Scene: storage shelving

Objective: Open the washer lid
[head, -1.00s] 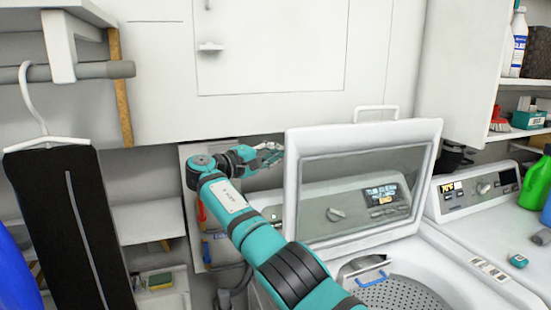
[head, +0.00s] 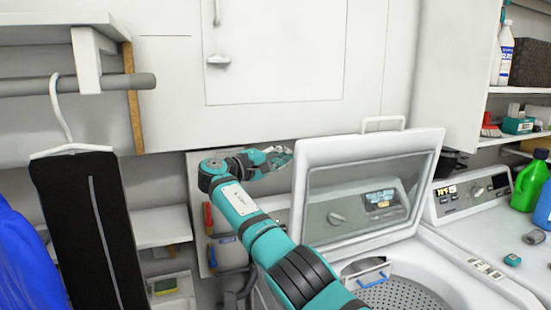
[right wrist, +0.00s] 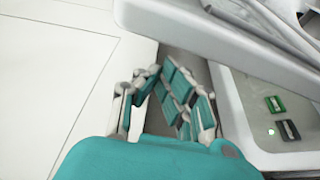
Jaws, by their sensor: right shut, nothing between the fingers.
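The washer lid (head: 368,185) is a white frame with a glass window and a handle (head: 384,122) on its top edge. It stands raised, tilted up from the washer, and the drum opening (head: 395,290) shows below it. The control panel shows through the glass. My right gripper (head: 283,155) is just left of the lid's upper left corner, shut and empty. In the right wrist view my right gripper (right wrist: 185,100) is beside the lid's white edge (right wrist: 225,55); whether they touch is unclear. My left gripper is not in view.
A second machine with a control panel (head: 474,195) stands at the right, with green (head: 529,185) and blue bottles on top. A white cabinet (head: 275,60) is above and behind. A black garment (head: 90,225) hangs at the left.

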